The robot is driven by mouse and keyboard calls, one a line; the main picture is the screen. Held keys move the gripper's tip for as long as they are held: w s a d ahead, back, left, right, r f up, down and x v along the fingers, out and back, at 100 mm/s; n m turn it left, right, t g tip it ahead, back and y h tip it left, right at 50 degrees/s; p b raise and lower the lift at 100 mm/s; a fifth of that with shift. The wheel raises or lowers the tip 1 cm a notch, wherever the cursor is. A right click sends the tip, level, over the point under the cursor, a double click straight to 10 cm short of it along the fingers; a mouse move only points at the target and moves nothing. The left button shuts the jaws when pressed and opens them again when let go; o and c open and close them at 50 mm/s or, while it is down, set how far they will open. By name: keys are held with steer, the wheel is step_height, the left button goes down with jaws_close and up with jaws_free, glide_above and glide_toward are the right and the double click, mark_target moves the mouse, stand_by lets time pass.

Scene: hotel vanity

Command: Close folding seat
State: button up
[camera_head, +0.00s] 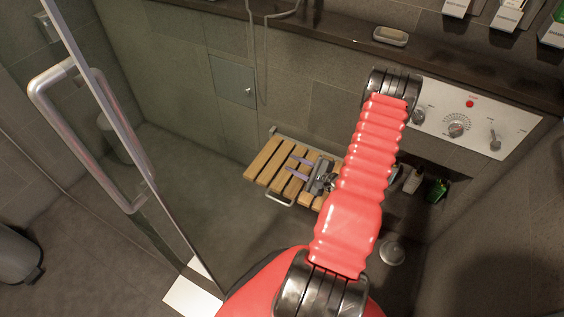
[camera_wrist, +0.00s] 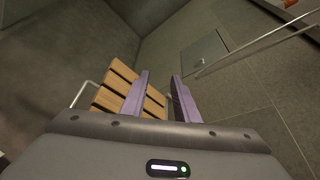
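The folding seat (camera_head: 265,158) has light wooden slats and is folded down from the tiled shower wall, lying about level. A metal bar (camera_head: 281,199) shows along its front edge. In the wrist view the slats (camera_wrist: 118,80) lie behind and left of my fingers, with a metal bar (camera_wrist: 83,93) at their left. My gripper (camera_head: 294,165) is over the seat, its two purple fingers apart. In the wrist view my gripper (camera_wrist: 160,74) shows a gap between the fingers. I cannot tell whether the fingers touch the slats. My arm hides the seat's right end.
A glass door with a metal handle (camera_head: 45,98) stands at the left. A control panel (camera_head: 475,118) is on the wall at the right, above a niche with bottles (camera_head: 436,190). A dark ledge holds a soap dish (camera_head: 390,36). The floor left of the seat is clear.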

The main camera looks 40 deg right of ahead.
steer(key=shift+x, duration=2.3)
jaws_close()
steer(key=c, duration=0.6)
jaws_free()
steer(key=shift+c, duration=0.2)
steer(key=o, duration=0.6)
steer(key=shift+o, duration=0.2)
steer(key=shift+s, duration=0.1)
steer(key=a+v, duration=0.1)
steer(key=v, duration=1.2)
steer(key=shift+s+d+r, duration=0.25)
steer(key=shift+s+d, duration=0.1)
steer(key=shift+d, duration=0.15)
